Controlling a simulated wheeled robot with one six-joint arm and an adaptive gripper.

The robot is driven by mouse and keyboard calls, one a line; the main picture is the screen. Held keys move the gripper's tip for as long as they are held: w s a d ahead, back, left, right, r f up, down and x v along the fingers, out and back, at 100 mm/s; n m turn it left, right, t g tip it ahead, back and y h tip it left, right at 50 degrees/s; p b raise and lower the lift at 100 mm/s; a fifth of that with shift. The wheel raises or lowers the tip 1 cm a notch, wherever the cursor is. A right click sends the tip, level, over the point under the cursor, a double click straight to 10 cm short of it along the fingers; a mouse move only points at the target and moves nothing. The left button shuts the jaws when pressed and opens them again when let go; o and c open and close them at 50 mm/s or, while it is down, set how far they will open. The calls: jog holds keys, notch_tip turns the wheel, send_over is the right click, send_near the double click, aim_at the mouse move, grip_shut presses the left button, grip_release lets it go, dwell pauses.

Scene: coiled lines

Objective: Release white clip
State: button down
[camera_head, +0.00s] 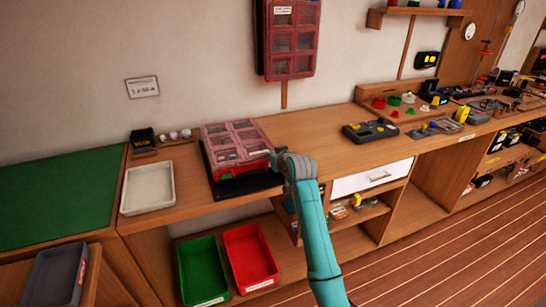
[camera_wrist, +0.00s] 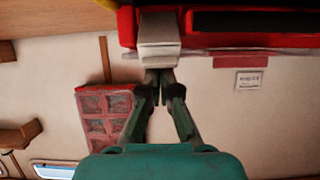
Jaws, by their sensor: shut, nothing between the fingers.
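The white clip (camera_wrist: 158,26) shows in the wrist view as a pale block on the front edge of a red case (camera_wrist: 127,26). My gripper (camera_wrist: 158,78) is shut and empty, its fingertips at the lower end of the clip. I cannot tell whether they touch it. In the head view, the red case (camera_head: 223,133) with clear compartment windows sits on a black base (camera_head: 247,186) on the counter. My gripper (camera_head: 273,161) is at its right front side. I cannot make out the clip clearly in the head view.
A white tray (camera_head: 148,188) stands left of the case on the wooden counter (camera_head: 189,203). A green bin (camera_head: 204,269) and a red bin (camera_head: 250,258) sit below. Another red compartment case (camera_head: 292,40) hangs on the wall. The counter right of my gripper has free room.

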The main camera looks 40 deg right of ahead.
jog(key=r, duration=0.1)
jog(key=w+r, duration=0.2)
jog(key=shift+w+d, duration=0.1)
jog(key=shift+d, duration=0.15)
jog(key=shift+r, duration=0.15)
jog(key=f+v, duration=0.1)
jog(key=v, duration=0.8)
jog(key=shift+s, duration=0.55)
jog(key=shift+a+r, duration=0.1)
jog(key=shift+r, duration=0.05)
